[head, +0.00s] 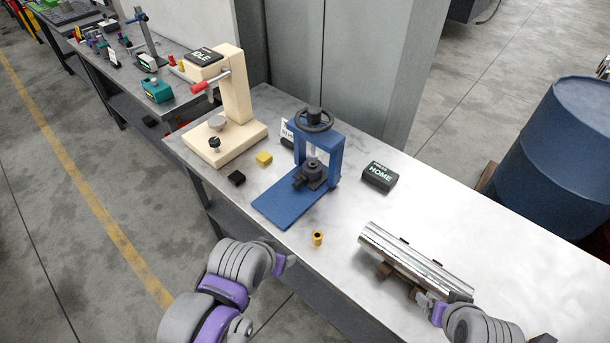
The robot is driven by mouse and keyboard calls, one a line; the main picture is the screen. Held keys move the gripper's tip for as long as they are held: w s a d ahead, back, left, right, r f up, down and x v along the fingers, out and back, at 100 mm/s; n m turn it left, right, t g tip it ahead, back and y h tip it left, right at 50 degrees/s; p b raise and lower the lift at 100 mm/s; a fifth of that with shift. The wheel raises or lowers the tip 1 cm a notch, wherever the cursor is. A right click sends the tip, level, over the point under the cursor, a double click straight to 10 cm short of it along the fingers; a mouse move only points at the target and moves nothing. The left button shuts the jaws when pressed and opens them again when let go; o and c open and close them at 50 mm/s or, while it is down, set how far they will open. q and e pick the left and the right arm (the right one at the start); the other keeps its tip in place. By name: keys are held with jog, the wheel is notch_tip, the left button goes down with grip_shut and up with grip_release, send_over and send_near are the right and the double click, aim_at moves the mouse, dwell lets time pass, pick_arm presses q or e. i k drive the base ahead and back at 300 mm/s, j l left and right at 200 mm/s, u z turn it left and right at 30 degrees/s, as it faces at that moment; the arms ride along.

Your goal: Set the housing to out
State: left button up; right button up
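A blue press frame (334,160) with a black handwheel (314,119) stands mid-bench on a blue base plate (283,208). A dark housing-like block (310,178) sits under its screw. A black display box (380,176) to its right reads "HOME". My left gripper (289,261) is at the bench's front edge, clear of the press; its fingers are too small to read. My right gripper (424,300) is beside the near right end of a shiny twin-barrel metal piece (410,258) on brown supports (384,271). I cannot tell whether it touches the piece.
A small brass bushing (317,238) stands near the front edge. A cream press (236,100) with a red-handled lever and a display reading "IDLE" (204,56) stands at left. Yellow (264,159) and black (236,178) blocks lie between. The bench's right rear is clear.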

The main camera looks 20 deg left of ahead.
aim_at(313, 178)
jog(key=i+j+z, duration=0.15)
jog(key=j, duration=1.35)
jog(key=k+l, duration=0.05)
